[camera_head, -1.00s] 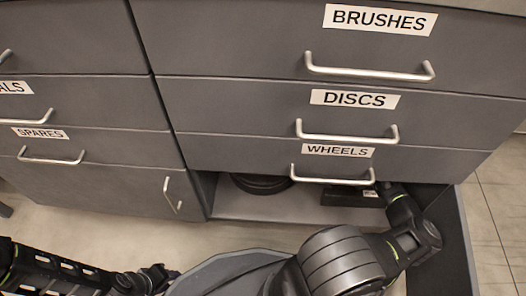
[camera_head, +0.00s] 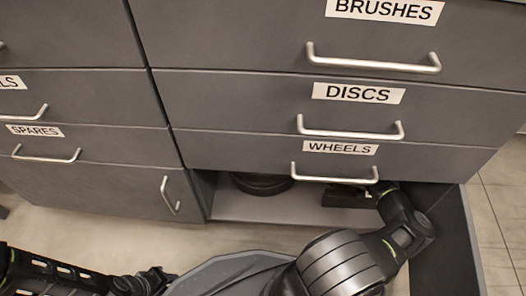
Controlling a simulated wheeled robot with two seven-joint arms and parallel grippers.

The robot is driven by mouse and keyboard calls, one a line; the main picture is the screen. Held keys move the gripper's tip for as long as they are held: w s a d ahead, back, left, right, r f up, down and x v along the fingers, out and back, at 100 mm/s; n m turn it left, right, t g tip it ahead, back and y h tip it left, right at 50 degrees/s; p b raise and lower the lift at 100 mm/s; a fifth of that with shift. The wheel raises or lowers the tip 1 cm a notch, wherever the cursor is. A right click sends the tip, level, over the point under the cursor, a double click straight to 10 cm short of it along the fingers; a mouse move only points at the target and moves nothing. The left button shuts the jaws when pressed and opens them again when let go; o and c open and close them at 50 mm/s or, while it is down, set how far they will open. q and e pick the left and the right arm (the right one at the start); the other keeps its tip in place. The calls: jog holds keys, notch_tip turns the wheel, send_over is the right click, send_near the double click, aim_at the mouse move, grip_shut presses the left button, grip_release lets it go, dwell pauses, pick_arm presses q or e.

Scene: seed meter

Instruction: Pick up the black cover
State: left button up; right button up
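A round black object (camera_head: 262,184), possibly the black cover, lies in the open compartment below the WHEELS drawer. Its upper part is hidden by the drawer front. My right arm reaches into the right side of this compartment. My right gripper (camera_head: 346,198) seems to be the dark shape just under the WHEELS handle, to the right of the round object and apart from it. Its fingers are too dark and covered to tell open from shut. My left gripper (camera_head: 150,281) is low at the left, in front of the cabinet and far from the compartment; its fingers are unclear.
The WHEELS drawer (camera_head: 250,153) and its handle (camera_head: 335,177) overhang the compartment. A side panel (camera_head: 447,240) stands right of my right arm. The compartment floor (camera_head: 270,208) is bare in front of the round object. A closed door (camera_head: 120,195) is at the left.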

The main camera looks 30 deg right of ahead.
jog(key=shift+c, duration=0.3)
grip_shut()
dwell(0.3)
